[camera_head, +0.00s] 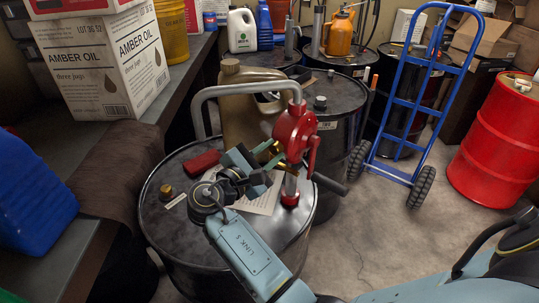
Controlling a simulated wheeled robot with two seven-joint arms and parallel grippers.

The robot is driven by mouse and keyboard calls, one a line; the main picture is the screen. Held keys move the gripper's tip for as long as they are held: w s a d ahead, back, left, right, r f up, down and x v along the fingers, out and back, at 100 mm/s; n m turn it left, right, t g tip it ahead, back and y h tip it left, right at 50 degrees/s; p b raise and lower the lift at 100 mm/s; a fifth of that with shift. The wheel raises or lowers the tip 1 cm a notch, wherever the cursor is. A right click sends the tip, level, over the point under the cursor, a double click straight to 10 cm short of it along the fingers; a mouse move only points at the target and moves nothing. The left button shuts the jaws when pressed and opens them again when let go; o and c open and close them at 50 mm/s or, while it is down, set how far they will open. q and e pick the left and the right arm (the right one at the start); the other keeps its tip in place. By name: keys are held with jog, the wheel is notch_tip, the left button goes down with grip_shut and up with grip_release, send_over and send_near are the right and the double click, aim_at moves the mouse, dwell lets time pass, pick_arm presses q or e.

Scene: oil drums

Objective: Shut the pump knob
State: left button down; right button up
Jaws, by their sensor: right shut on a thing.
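The red hand pump (296,130) stands upright on a black oil drum (180,240), with a grey curved pipe running left from its top. A red crank arm hangs on its right side, with a dark handle low on the right. My right gripper (268,160) is at the left side of the pump body, above the drum lid. Its fingers are closed on a small brass-coloured part, which I take for the pump knob (284,159). The fingers hide most of it, so its turn position cannot be told. My left gripper is not in view.
A tan jug (240,112) stands close behind the gripper. A red block (202,163) and a paper sheet lie on the lid. A bench with an oil carton (95,70) is left. A blue hand truck (405,110) and red drum (500,140) stand right. Floor between is clear.

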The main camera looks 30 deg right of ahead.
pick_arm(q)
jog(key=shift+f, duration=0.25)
pick_arm(e)
jog(key=shift+m, duration=0.6)
jog(key=o, duration=1)
jog(key=shift+a, duration=0.15)
